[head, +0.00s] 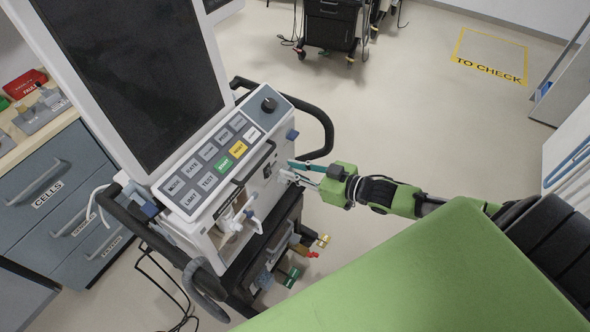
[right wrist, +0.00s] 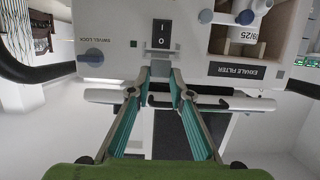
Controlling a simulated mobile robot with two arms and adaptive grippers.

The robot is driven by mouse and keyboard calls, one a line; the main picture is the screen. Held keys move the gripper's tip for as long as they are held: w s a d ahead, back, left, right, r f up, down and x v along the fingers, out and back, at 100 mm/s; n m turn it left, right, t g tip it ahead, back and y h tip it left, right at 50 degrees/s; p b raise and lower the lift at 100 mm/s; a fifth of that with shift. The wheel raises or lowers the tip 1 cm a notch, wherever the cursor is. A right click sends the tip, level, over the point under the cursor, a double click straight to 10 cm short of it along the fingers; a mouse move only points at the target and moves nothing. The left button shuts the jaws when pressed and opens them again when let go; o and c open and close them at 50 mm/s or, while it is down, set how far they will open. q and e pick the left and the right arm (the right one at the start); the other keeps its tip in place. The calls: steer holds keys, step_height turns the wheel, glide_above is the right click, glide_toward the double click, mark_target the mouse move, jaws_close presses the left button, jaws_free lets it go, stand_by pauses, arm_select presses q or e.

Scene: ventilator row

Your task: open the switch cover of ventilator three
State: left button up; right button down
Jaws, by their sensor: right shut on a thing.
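The ventilator (head: 215,195) stands at centre left in the head view, with a large dark screen and a keypad. In the right wrist view its side panel (right wrist: 120,25) fills the top, with a black rocker switch (right wrist: 162,33) marked I and O. My right gripper (head: 292,174) reaches the ventilator's right side from the right. In the right wrist view its fingertips (right wrist: 161,74) are close together just below the switch, shut on the small switch cover (right wrist: 160,68). The fingers hide most of that cover, so its angle is hard to tell. My left gripper is not in view.
A black rail (head: 318,120) curves out from the ventilator's right side, behind my right gripper. A blue knob (right wrist: 93,57) and the exhale filter label (right wrist: 238,70) flank the switch. Drawers (head: 60,200) stand at left.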

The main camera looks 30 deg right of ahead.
steer(key=shift+w+r, duration=0.25)
steer(key=shift+r, duration=0.15)
steer(key=c, duration=1.8)
jaws_free()
steer(key=shift+c, duration=0.2)
steer(key=shift+a+f, duration=0.1)
steer(key=shift+f, duration=0.1)
steer(key=shift+s, duration=0.1)
steer(key=v, duration=1.2)
